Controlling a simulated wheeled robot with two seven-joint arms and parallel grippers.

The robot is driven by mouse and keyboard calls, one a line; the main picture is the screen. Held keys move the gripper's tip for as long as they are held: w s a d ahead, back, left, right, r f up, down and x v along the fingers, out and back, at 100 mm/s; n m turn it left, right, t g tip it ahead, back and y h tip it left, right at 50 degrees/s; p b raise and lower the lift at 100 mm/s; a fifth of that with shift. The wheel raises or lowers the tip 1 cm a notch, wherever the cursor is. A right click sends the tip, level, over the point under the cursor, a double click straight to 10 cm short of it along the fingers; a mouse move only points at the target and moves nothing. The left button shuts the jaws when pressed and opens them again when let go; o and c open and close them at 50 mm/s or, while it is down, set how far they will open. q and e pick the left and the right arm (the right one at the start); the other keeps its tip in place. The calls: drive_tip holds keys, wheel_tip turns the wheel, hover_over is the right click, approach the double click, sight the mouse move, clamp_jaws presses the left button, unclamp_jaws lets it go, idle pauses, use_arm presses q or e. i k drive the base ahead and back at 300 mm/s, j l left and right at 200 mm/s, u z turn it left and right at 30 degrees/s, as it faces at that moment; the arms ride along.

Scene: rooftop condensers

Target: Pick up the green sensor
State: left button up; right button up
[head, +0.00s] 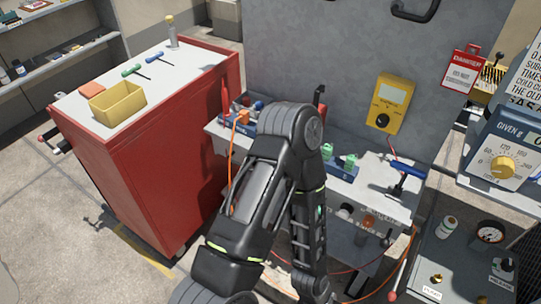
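Two small pale-green pieces stand in a blue holder (341,171) on the grey shelf, just right of my arm: one green piece (327,151) and another green piece (350,161). I cannot tell for sure which is the green sensor. One of my arms rises from the bottom centre, bends at the shelf and runs back down, hiding part of the shelf. Neither gripper can be made out in the head view, so I cannot see whether they hold anything.
A red cabinet (135,165) at left bears a yellow bin (118,102) and screwdrivers. Orange and blue parts (243,117) sit on the shelf left of my arm. A yellow meter (390,103) hangs on the grey panel. A blue-handled tool (406,170) stands at the shelf's right end.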

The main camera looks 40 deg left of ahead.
sight(351, 161)
drive_tip(key=u, duration=0.85)
drive_tip(key=j, duration=0.4)
